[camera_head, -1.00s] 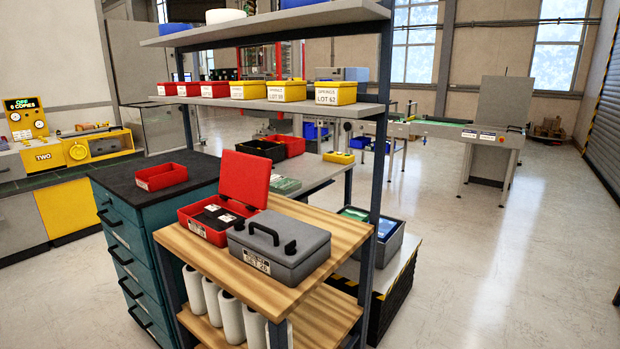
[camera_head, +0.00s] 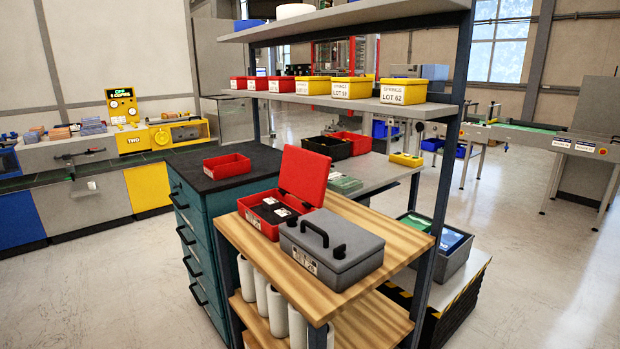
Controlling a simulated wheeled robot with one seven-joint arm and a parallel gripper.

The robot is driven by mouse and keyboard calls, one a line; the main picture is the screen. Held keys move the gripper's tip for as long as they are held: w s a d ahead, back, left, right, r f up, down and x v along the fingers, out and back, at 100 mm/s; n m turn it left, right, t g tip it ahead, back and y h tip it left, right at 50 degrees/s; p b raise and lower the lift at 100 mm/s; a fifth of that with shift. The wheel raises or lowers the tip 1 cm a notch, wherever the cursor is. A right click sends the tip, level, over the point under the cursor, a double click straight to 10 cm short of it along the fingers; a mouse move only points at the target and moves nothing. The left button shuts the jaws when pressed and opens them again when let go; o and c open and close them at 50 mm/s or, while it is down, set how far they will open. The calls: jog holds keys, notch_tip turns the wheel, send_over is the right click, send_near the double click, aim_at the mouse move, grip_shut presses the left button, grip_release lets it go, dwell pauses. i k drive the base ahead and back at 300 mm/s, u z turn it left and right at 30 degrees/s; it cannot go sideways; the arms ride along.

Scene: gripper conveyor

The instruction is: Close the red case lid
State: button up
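The red case (camera_head: 262,227) stands on the wooden top of a shelf unit, left of the middle of that top. Its red lid (camera_head: 304,174) is raised, standing nearly upright at the case's back right. Dark items with white labels lie inside the case. A closed grey case (camera_head: 331,252) with a black handle stands right beside it, in front and to the right. My gripper is not in view.
The wooden top (camera_head: 385,225) has bare room at its right and front. A teal drawer cabinet (camera_head: 192,235) with an open red bin (camera_head: 227,166) stands to the left. A tall post (camera_head: 441,190) rises behind the top. Open floor (camera_head: 520,270) lies to the right.

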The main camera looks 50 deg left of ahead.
aim_at(304, 173)
jog(key=i, duration=4.9)
jog(key=u, duration=3.45)
